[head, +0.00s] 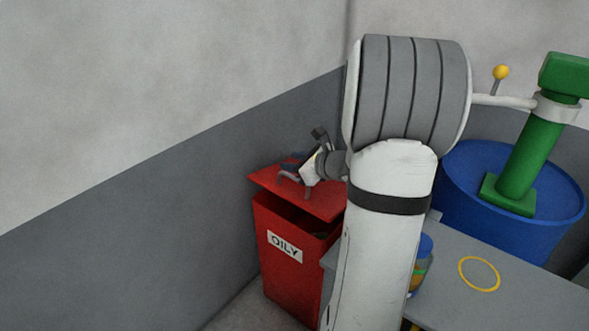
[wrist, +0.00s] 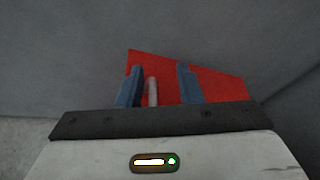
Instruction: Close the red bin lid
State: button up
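The red bin (head: 285,245) with an "OILY" label stands on the floor by the wall. Its red lid (head: 318,203) is raised at the front, with a dark gap showing between it and the bin. A grey handle (head: 284,176) stands on the lid. My gripper (head: 290,165) is over the lid at the handle. In the wrist view the two blue fingers of my gripper (wrist: 158,84) are apart over the red lid (wrist: 217,84). The handle (wrist: 152,91) shows as a pale bar between them, nearer the left finger; I cannot tell whether it touches. My arm hides the lid's right side.
A grey table (head: 520,285) with a yellow ring (head: 479,274) stands right of the bin. A jar with a blue lid (head: 425,247) is partly behind my arm. A blue drum (head: 455,185) with a green pump (head: 530,155) stands at the back right. Walls are close behind the bin.

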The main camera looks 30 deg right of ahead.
notch_tip(320, 180, up, 4)
jog(key=shift+r+p, duration=0.2)
jog(key=shift+p, duration=0.45)
